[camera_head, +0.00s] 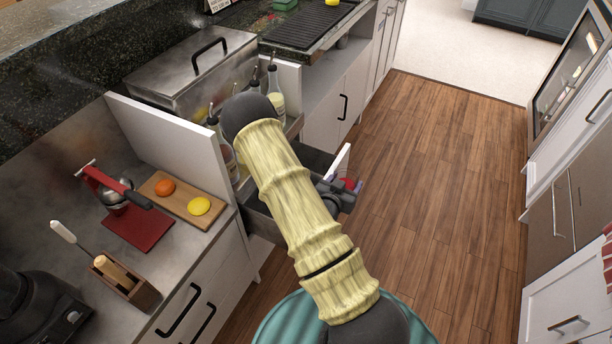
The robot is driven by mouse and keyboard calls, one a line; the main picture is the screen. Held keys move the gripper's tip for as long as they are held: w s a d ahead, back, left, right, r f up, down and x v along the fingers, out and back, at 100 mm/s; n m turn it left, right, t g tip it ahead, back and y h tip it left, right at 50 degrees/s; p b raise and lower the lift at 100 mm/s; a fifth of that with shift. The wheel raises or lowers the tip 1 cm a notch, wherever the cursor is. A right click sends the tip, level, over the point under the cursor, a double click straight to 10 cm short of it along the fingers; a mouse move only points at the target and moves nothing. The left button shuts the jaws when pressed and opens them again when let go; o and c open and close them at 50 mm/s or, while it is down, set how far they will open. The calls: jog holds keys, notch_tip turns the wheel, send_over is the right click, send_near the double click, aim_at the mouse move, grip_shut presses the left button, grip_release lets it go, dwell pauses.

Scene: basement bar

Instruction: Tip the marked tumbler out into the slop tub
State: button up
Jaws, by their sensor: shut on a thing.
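My gripper (341,191) shows only in part, low in front of the counter and beyond my arm. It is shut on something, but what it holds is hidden. A small red and blue patch shows at its far side; I cannot tell what it belongs to. The gripper is beside the white front (341,160) of what looks like a pulled-out drawer with a dark inside (312,158). I cannot make out the marked tumbler or the slop tub.
On the left counter are a red press (122,218), a cutting board (182,206) with orange and yellow fruit, and a wooden holder (125,285). Bottles (274,92) stand near a lidded steel bin (187,75). The wooden floor (440,190) at right is clear.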

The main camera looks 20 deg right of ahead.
aim_at(337, 174)
jog(key=shift+w+a+r+n+g+p, duration=0.2)
jog(key=shift+r+n+p, duration=0.15)
jog(key=shift+r+p, duration=0.35)
jog(key=shift+w+a+r+n+g+p, duration=0.15)
jog(key=shift+r+n+p, duration=0.2)
jog(key=shift+r+p, duration=0.35)
jog(key=shift+w+a+r+n+h+p, duration=0.25)
jog(key=shift+w+n+h+p, duration=0.15)
jog(key=shift+n+p, duration=0.3)
jog(key=shift+w+a+f+n+g+h, duration=0.3)
jog(key=shift+w+f+n+g, duration=0.1)
jog(key=shift+n, duration=0.2)
jog(key=n, duration=0.2)
jog(key=r+n+g+h, duration=0.1)
jog(key=n, duration=0.1)
jog(key=w+a+r+n+h+p, duration=0.1)
jog(key=n, duration=0.1)
jog(key=shift+w+f+n+h+b, duration=0.15)
jog(key=shift+n+h+b, duration=0.25)
jog(key=shift+n, duration=0.2)
jog(key=shift+w+a+r+n, duration=0.45)
jog(key=shift+w+r+n, duration=0.1)
jog(key=shift+n, duration=0.25)
jog(key=shift+w+a+f+n+h, duration=0.15)
jog(key=shift+f+n+h, duration=0.25)
jog(key=shift+n, duration=0.3)
